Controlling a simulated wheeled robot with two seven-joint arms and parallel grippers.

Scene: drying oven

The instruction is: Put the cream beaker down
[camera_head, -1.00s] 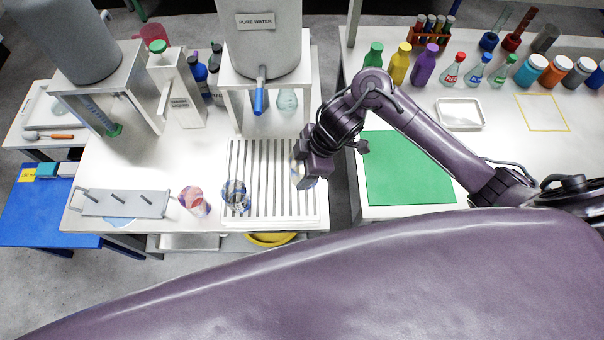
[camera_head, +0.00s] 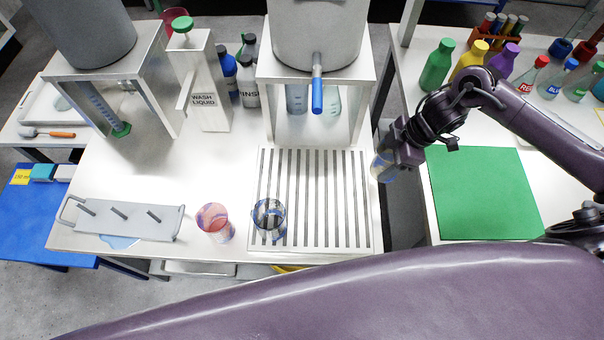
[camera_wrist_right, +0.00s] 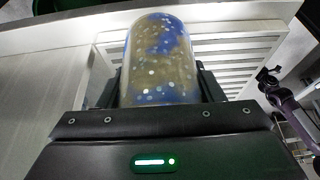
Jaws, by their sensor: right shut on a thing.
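My right gripper (camera_head: 388,160) is shut on the cream beaker (camera_head: 381,167). In the head view it is over the gap between the two tables, just right of the slatted rack (camera_head: 365,200). In the right wrist view the beaker (camera_wrist_right: 158,60) fills the space between the fingers (camera_wrist_right: 160,90). It is cream-brown with blue patches and pale specks. The gripper hides its lower part there. A purple arm of mine shows small at the right edge of the wrist view; its dark end (camera_wrist_right: 268,78) is too small to read.
A blue-patterned beaker (camera_head: 268,220) stands on the rack's left part; a pink one (camera_head: 214,221) stands left of it. The rack's middle and right are bare. A green mat (camera_head: 485,195) lies clear on the right table. A water tank (camera_head: 318,35) stands behind the rack.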

